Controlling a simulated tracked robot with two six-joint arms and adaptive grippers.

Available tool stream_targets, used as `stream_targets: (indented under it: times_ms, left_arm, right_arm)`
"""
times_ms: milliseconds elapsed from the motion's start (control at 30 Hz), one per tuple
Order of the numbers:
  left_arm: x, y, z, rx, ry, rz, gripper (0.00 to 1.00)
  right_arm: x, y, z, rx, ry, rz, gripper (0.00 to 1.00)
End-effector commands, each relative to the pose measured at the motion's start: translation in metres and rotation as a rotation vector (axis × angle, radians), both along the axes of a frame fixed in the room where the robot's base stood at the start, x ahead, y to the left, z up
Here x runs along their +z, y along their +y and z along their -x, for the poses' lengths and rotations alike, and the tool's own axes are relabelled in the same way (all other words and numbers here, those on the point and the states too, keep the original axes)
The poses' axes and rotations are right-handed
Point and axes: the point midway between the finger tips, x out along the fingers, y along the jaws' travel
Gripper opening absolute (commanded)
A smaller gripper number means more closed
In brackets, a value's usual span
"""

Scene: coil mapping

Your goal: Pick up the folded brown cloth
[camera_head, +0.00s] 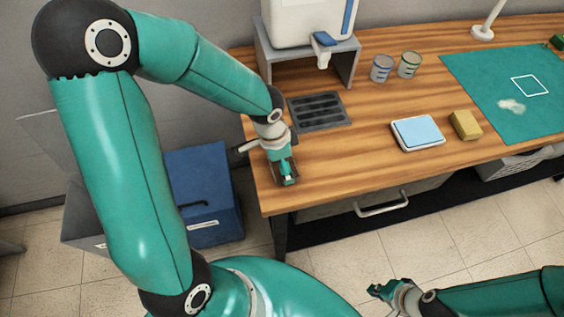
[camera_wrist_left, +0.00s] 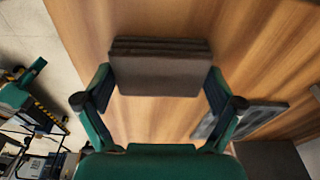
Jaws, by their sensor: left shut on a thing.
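The folded brown cloth (camera_wrist_left: 160,72) is a dark, layered stack between the two fingers of my left gripper (camera_wrist_left: 160,100) in the left wrist view. The fingers are shut on its two sides. In the head view my left gripper (camera_head: 287,180) points down at the left end of the wooden table (camera_head: 345,180). There the gripper mostly hides the cloth, and I cannot tell how far it is above the table. My right gripper (camera_head: 384,290) is low in front of the table, away from the cloth; its opening is too small to judge.
A dark slotted tray (camera_head: 320,111) lies just behind my left gripper, under a white dispenser (camera_head: 300,20). Two striped cups (camera_head: 382,68), a light-blue pad (camera_head: 418,132), a yellow sponge (camera_head: 466,125) and a green mat (camera_head: 490,75) are farther right. The table's front middle is clear.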

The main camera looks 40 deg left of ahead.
Motion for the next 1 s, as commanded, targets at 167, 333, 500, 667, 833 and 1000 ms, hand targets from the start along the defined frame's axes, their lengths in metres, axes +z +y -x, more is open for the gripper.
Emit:
stream_targets:
  times_ms: [167, 333, 500, 667, 833, 1000]
  left_arm:
    - [0.004, 0.000, -0.001, -0.001, -0.002, -0.001, 0.64]
    - [0.017, 0.000, -0.001, 0.000, -0.003, -0.002, 0.64]
    - [0.045, 0.000, -0.002, 0.000, -0.008, -0.002, 0.64]
    - [0.087, -0.001, -0.002, -0.001, -0.012, 0.000, 0.64]
    - [0.134, -0.001, -0.002, -0.002, -0.010, 0.001, 0.64]
    - [0.171, -0.001, -0.002, -0.003, -0.006, 0.000, 0.64]
  right_arm:
    - [0.001, 0.000, 0.000, 0.000, 0.000, 0.000, 0.00]
    - [0.002, 0.000, 0.000, 0.000, 0.000, 0.000, 0.00]
    - [0.005, 0.000, 0.000, 0.000, 0.000, 0.000, 0.00]
    - [0.006, 0.000, 0.000, 0.000, 0.000, 0.000, 0.00]
    - [0.005, 0.000, 0.000, 0.000, 0.000, 0.000, 0.00]
    - [0.005, 0.000, 0.000, 0.000, 0.000, 0.000, 0.00]
